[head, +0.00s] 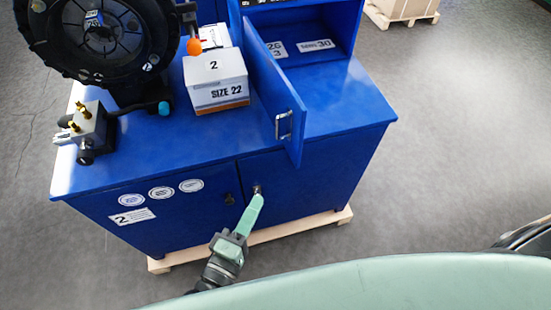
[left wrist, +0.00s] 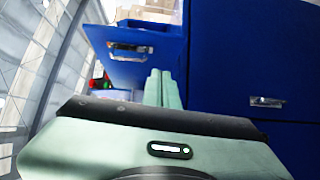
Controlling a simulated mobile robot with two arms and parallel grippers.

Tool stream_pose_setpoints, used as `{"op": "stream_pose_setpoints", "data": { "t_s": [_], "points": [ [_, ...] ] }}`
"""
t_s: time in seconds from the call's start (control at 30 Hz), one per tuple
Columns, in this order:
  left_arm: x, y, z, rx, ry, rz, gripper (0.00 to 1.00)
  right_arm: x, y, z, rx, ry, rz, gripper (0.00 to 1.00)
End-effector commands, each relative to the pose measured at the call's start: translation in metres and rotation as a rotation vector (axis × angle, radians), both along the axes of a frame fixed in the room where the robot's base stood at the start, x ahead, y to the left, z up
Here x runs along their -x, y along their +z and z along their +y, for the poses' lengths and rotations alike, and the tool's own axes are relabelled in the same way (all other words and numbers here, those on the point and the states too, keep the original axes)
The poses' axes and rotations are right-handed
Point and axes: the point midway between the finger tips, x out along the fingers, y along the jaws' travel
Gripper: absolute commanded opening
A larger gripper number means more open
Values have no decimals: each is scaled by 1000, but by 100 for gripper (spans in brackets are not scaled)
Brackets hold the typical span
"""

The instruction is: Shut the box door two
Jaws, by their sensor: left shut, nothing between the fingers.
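The blue box door (head: 275,85) stands open on the upper part of the blue cabinet, swung out over the worktop, with a silver handle (head: 284,125) near its free edge. In the left wrist view the open door (left wrist: 150,60) shows at upper left with its handle (left wrist: 130,48). My left gripper (head: 257,198) is shut and empty, in front of the cabinet's lower front and below the open door. Its green fingers (left wrist: 160,88) are together in the left wrist view, apart from the door handle in the picture. My right gripper is not in view.
A white box (head: 216,80) marked 2 and SIZE 22 stands on the worktop (head: 345,105), left of the door. A black reel (head: 95,35) and a metal fitting (head: 88,125) stand further left. An open compartment (head: 310,55) shows behind the door. Grey floor is clear at right.

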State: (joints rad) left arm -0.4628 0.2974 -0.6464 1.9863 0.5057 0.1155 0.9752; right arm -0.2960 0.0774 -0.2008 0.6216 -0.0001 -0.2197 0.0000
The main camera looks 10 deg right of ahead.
Motion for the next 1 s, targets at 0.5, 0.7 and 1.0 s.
{"op": "stream_pose_setpoints", "data": {
  "t_s": [0.5,0.7,1.0],
  "points": [
    [-58,19,-47,47,-3,-3,0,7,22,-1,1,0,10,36],
    [-80,18,-75,48,-3,1,0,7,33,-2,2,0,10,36],
    [-84,15,-101,45,-2,-1,0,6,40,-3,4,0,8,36]
  ]
}}
